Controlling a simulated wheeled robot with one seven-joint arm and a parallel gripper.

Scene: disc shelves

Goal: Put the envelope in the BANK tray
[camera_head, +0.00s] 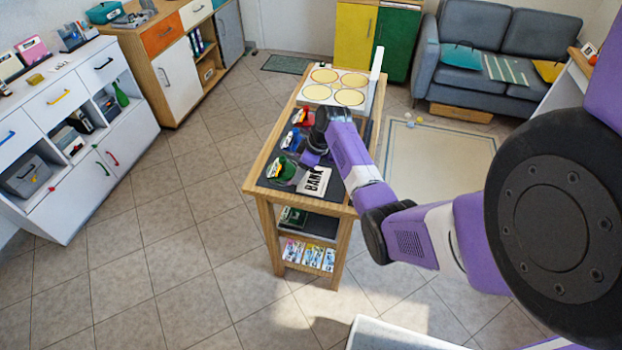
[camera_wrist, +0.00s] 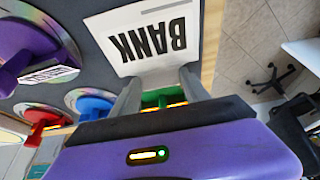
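A white card with black BANK lettering (camera_wrist: 152,38) lies at the top of the wrist view, just past my fingers. It also shows on the dark top of the wooden stand in the head view (camera_head: 313,181). I cannot tell a tray's walls around it. My gripper (camera_wrist: 162,88) has its two grey fingers apart, with a green piece (camera_wrist: 163,100) showing between them. I cannot tell if they press on it. In the head view my gripper is over the stand, close to the card and partly hidden by my wrist. I cannot pick out an envelope for certain.
Green (camera_head: 280,170), blue and red pieces line the stand's left edge. Purple (camera_wrist: 22,48), blue (camera_wrist: 92,106) and red (camera_wrist: 40,117) pieces show in the wrist view. Yellow discs (camera_head: 350,97) sit at the stand's far end. Floor left of the stand is clear.

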